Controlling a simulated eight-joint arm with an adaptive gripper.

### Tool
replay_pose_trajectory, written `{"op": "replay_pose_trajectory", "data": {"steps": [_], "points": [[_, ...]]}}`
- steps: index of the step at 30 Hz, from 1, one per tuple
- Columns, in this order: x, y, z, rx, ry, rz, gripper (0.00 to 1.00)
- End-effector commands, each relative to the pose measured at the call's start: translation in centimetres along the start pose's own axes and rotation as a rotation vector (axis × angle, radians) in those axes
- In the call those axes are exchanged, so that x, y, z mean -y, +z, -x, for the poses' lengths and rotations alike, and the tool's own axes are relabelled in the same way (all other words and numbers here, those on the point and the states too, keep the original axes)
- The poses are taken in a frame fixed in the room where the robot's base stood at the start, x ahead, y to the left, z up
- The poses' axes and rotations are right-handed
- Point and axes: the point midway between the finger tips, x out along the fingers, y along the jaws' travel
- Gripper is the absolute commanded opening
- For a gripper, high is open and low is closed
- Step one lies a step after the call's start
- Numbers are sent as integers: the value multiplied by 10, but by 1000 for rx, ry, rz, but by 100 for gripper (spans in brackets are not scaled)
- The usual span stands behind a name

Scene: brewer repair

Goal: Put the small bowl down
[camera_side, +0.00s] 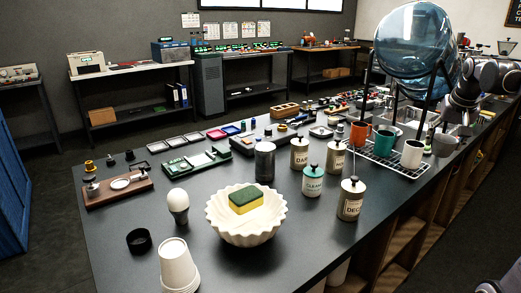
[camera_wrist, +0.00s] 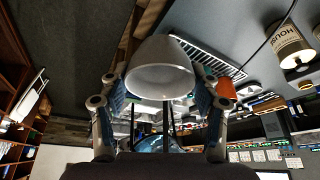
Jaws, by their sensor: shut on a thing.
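The small bowl (camera_wrist: 160,52) is pale grey-white and sits between the fingers of my gripper (camera_wrist: 160,95) in the wrist view. The gripper is shut on the bowl's sides. In the side view the small bowl (camera_side: 445,145) shows as a small grey shape at the right, just right of the white cup and near the counter's right edge. I cannot tell whether the bowl touches the counter.
A wire rack (camera_side: 385,158) holds an orange cup (camera_side: 359,134), a teal cup (camera_side: 383,142) and a white cup (camera_side: 412,154). The glass globe (camera_side: 412,50) stands behind the rack on dark legs. Labelled canisters (camera_side: 351,200) and a fluted bowl (camera_side: 246,222) with a sponge stand left.

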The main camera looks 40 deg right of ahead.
Motion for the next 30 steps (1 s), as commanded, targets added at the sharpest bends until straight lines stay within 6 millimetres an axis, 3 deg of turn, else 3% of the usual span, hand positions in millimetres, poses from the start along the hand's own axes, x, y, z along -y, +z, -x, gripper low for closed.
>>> {"op": "replay_pose_trajectory", "data": {"steps": [2,10,17,30], "points": [[-16,8,-1,-1,12,-26,28],[-11,20,-34,-1,8,-17,28],[-6,26,-49,0,7,-16,28],[73,31,-99,0,7,-11,28]]}}
